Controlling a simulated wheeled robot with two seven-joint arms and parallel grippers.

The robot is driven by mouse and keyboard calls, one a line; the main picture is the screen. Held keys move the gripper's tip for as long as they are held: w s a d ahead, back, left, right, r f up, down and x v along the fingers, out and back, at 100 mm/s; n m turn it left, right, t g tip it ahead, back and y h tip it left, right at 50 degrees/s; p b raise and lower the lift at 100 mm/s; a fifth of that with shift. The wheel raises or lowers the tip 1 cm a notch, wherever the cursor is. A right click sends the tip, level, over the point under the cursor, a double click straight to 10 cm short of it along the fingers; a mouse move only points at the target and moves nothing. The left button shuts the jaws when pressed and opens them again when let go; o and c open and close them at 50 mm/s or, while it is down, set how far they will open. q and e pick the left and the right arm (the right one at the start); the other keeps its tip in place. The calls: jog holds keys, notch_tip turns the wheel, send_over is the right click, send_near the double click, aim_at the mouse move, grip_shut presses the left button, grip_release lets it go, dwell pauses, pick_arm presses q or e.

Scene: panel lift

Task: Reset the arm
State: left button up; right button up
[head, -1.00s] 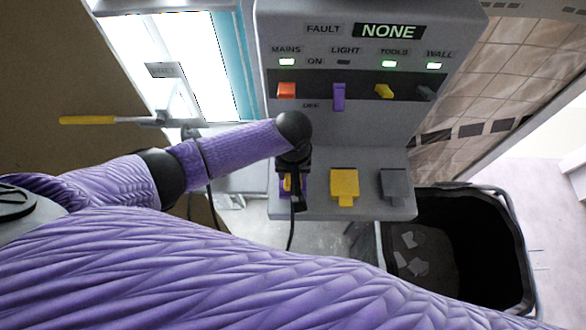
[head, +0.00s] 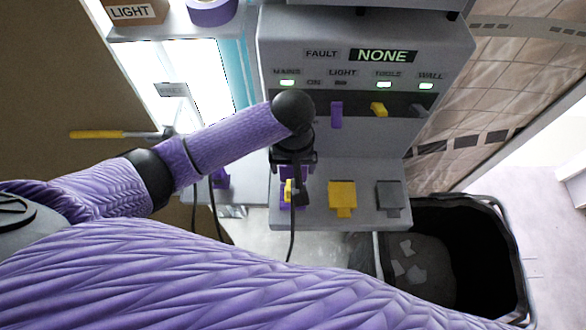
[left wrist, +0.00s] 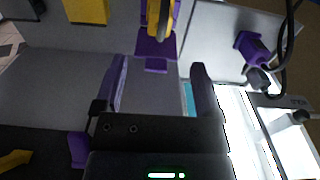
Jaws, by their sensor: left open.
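My left arm comes in from the left, and its open gripper (head: 294,160) is over the grey control panel (head: 300,28). In the left wrist view its two fingers (left wrist: 160,85) are apart with nothing between them. Beyond their tips is a purple socket (left wrist: 155,47) with a yellow and dark plug (left wrist: 162,15) at it. In the head view this plug (head: 288,190) shows just below the gripper, with a dark cable hanging down. The purple light switch (head: 336,114) and yellow tools switch (head: 379,109) are visible. My arm hides the mains switch. My right gripper is out of view.
Yellow (head: 342,196) and grey (head: 389,194) covers sit on the panel's lower ledge. The fault display (head: 383,56) reads NONE. Mains, tools and wall lamps are green; the light lamp is dark. A black bin (head: 512,260) stands right. A yellow-handled tool (head: 97,134) is at left.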

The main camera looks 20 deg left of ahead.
pick_arm(q)
jog(key=shift+r, duration=0.15)
dwell(0.3)
jog(key=s+d+m+t+h, duration=0.2)
jog(key=s+d+m+h, duration=0.15)
jog(key=s, duration=0.25)
jog(key=s+a+r+m+t+y, duration=0.2)
jog(key=s+a+r+y, duration=0.1)
jog(key=s+a, duration=0.5)
notch_tip(320, 180, down, 28)
jog(key=s+a+g+b, duration=0.2)
jog(key=b, duration=0.8)
jog(key=s+a+f+b, duration=0.1)
jog(key=s+f+b, duration=0.3)
jog(key=f, duration=0.6)
jog(key=s+a+f+g+b, duration=0.1)
jog(key=s+f+b, duration=0.3)
jog(key=s+f, duration=0.5)
jog(key=shift+s+a+f+y, duration=0.2)
jog(key=shift+s+f+y, duration=0.15)
jog(key=shift+f, duration=0.1)
